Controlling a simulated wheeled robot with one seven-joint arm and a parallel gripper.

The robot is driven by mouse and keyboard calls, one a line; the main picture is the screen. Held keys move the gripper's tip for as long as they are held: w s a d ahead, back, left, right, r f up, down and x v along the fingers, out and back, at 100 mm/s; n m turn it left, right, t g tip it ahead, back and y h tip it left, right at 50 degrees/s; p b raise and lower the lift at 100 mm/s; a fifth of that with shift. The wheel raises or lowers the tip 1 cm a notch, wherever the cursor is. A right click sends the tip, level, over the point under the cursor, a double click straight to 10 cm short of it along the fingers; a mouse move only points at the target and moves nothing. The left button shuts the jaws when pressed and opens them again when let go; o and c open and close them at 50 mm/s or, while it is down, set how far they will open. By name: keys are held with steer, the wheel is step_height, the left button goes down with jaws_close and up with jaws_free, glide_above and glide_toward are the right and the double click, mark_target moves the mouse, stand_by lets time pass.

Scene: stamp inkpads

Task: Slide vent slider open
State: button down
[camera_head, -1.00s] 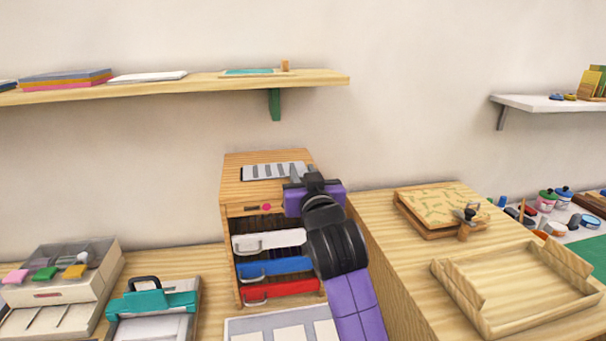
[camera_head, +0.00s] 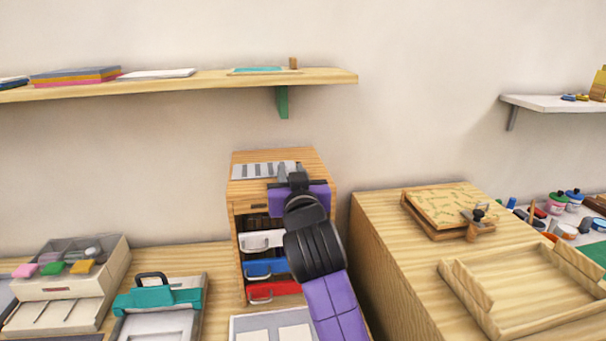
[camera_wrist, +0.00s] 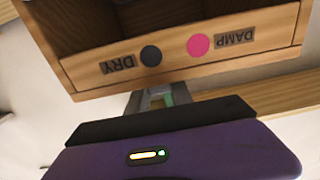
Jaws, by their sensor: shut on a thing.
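The vent slider (camera_head: 264,170) is a grey slotted plate on top of the wooden cabinet (camera_head: 316,168). Its left end lies close to the cabinet's left edge, and dark slots show in it. My gripper (camera_head: 288,171) is shut on the slider at the plate's right end; the grip itself is mostly hidden by my wrist. In the wrist view, turned upside down, the grey fingers (camera_wrist: 150,98) reach behind the cabinet's front strip (camera_wrist: 180,58), marked DRY with a dark dot and DAMP with a pink dot.
White, blue and red drawers (camera_head: 266,267) sit below. A wooden shelf (camera_head: 200,85) hangs above. A wooden counter (camera_head: 385,235) on the right holds a tray (camera_head: 465,295) and a stamp. A pad box (camera_head: 70,285) and a teal-clamped device (camera_head: 160,297) stand at left.

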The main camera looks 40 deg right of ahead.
steer(key=c, duration=1.1)
jaws_free()
steer(key=shift+s, duration=0.1)
steer(key=v, duration=0.7)
steer(key=shift+s+a+b, duration=0.25)
steer(key=shift+s+b, duration=0.05)
